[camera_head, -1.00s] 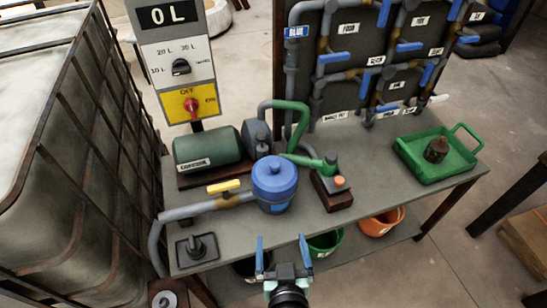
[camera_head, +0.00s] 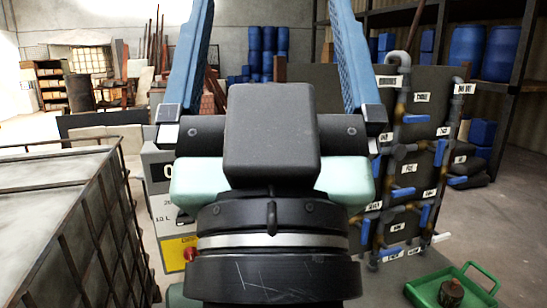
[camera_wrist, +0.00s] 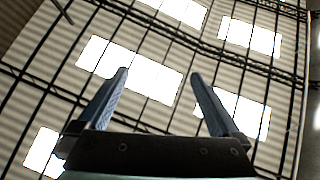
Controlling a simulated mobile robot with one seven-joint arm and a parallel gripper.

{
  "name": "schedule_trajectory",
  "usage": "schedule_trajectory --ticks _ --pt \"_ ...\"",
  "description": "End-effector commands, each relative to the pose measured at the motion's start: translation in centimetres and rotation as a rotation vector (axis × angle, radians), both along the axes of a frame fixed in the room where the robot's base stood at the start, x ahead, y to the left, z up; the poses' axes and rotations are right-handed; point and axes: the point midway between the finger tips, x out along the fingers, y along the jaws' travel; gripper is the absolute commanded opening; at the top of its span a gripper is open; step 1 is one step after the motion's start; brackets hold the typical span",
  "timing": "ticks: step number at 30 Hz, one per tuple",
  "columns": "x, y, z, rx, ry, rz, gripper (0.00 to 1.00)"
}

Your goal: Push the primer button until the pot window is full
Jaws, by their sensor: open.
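My gripper (camera_head: 272,45) is raised large and close in the head view, its two blue fingers pointing up and spread wide. It is open with nothing between the fingers. In the wrist view the open gripper (camera_wrist: 160,73) points at the ceiling. The primer button and the pot with its window do not show in either present view; my gripper and wrist cover the middle of the head view. Part of the grey control box (camera_head: 160,172) shows to the left of my wrist, with a red knob (camera_head: 190,254) on its yellow panel.
A caged tank (camera_head: 60,225) stands on the left. A dark board with grey pipes and blue-handled valves (camera_head: 410,165) stands right of my gripper. A green tray (camera_head: 418,291) holding a brown object (camera_head: 451,293) is at lower right. The wrist view shows roof beams and bright skylights (camera_wrist: 130,70).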

Motion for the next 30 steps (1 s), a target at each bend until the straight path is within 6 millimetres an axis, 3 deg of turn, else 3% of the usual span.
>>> schedule_trajectory --ticks 3,9,26,30 --pt "-0.98 -0.05 0.97 0.006 -0.028 -0.001 1.00" --pt "-0.97 -0.05 0.97 0.006 -0.027 -0.001 1.00" --pt "-0.89 -0.06 0.90 0.006 -0.025 -0.001 0.01" --pt "-0.89 -0.06 0.90 0.005 -0.025 -0.001 0.00"
